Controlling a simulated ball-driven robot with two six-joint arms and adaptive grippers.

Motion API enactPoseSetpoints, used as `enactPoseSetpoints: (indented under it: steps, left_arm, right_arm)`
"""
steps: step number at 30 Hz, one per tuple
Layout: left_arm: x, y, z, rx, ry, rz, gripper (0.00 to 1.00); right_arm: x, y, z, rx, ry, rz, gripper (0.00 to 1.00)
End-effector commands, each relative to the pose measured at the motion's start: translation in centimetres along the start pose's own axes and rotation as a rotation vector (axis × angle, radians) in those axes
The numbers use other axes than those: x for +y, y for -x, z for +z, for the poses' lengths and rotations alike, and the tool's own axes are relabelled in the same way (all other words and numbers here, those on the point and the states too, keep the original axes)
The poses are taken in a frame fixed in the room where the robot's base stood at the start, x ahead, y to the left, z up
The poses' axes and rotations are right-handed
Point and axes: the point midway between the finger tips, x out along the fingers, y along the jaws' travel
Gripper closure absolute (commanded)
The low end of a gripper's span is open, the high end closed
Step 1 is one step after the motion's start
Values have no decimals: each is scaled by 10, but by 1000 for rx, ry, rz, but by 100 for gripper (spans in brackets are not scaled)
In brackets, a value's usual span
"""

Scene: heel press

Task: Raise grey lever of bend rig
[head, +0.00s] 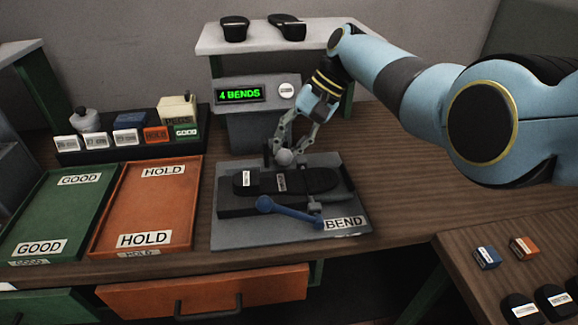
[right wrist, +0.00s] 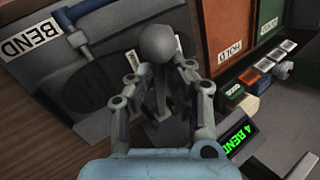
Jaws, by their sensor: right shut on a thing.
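The bend rig (head: 225,232) stands on the bench, its grey base plate marked BEND. A black sole (head: 315,180) lies on it with small white labels. The grey lever ends in a round grey knob (head: 284,157), which also shows in the right wrist view (right wrist: 157,43). My right gripper (head: 290,146) is at the lever at the back of the rig, shut on it just by the knob; its fingers (right wrist: 158,75) stand on either side in the right wrist view. A blue lever (head: 285,209) lies across the rig's front. My left gripper is not in view.
A display (head: 240,94) reading 4 BENDS stands behind the rig, below a shelf (head: 260,38) with two black pieces. Green GOOD (head: 32,215) and orange HOLD (head: 125,205) trays lie left. Small blocks (head: 487,257) and black pieces lie front right.

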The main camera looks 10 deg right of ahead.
Motion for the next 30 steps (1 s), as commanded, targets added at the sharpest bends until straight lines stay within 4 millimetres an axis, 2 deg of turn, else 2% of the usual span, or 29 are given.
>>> enactPoseSetpoints:
  steps: [1,3,9,26,27,30]
  left_arm:
    - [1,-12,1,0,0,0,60]
    - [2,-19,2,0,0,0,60]
    - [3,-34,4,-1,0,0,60]
    - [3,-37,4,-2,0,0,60]
    - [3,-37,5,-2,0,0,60]
    - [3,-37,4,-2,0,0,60]
  right_arm:
    - [0,0,-4,-16,-6,4,100]
    - [-3,4,-6,-39,-21,10,100]
    - [-9,11,-9,-85,-49,21,100]
    - [-13,16,-10,-102,-59,24,100]
    - [-13,16,-10,-102,-59,24,79]
    - [-13,16,-10,-102,-59,24,66]
